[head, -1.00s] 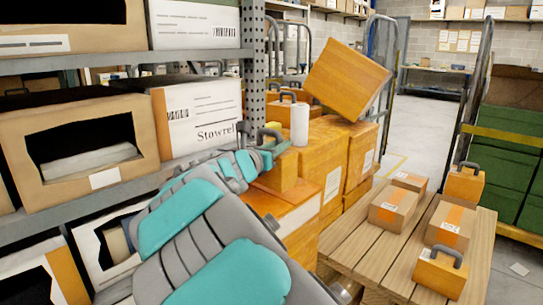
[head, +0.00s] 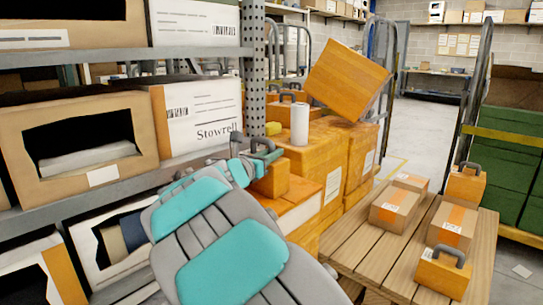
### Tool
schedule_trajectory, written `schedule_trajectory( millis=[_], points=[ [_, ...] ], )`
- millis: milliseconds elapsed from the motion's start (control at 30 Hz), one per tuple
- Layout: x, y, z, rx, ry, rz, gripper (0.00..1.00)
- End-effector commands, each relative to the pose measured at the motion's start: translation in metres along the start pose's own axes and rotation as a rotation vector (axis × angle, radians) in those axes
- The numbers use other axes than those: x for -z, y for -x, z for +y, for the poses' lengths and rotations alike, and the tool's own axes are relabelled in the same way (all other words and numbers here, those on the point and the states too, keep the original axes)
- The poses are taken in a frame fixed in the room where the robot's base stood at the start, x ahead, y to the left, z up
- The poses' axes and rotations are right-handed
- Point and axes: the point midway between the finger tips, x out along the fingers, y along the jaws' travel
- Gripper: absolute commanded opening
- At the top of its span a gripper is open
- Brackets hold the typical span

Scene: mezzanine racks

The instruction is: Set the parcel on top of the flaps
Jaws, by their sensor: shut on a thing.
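The parcel appears to be the orange block (head: 270,180) with a dark grey arched handle, left of the centre in the head view. My gripper (head: 258,150) is at this handle and shut on it; its fingers are small and partly hidden by my arm. The parcel is in front of the stacked orange cartons (head: 334,145) and above a nearer orange carton with a white panel (head: 303,214). I cannot tell whether it touches that carton. A large tilted orange panel or box (head: 345,80) rises above the stack; I cannot tell whether it is a flap.
A white roll (head: 299,124) stands on the stack. The wooden pallet table (head: 350,232) at right holds taped cardboard boxes (head: 396,208) and handled orange blocks (head: 443,275). A rack with an upright post (head: 258,70) is at left. Green crates (head: 510,150) stand at far right.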

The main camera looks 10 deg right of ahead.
Motion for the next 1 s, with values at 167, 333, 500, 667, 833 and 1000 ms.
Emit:
schedule_trajectory(
  millis=[167, 333, 500, 667, 833, 1000],
  points=[
    [0.002, 0.000, 0.000, 0.001, -0.001, 0.000, 0.30],
    [0.003, 0.000, 0.000, 0.000, 0.000, 0.000, 0.49],
    [0.003, 0.000, 0.000, 0.000, 0.000, 0.000, 0.54],
    [0.002, 0.000, 0.000, 0.000, 0.000, 0.000, 0.54],
    [-0.001, 0.015, 0.001, -0.003, 0.001, -0.002, 0.54],
    [0.001, 0.049, 0.001, -0.004, 0.002, 0.000, 0.54]
  ],
)
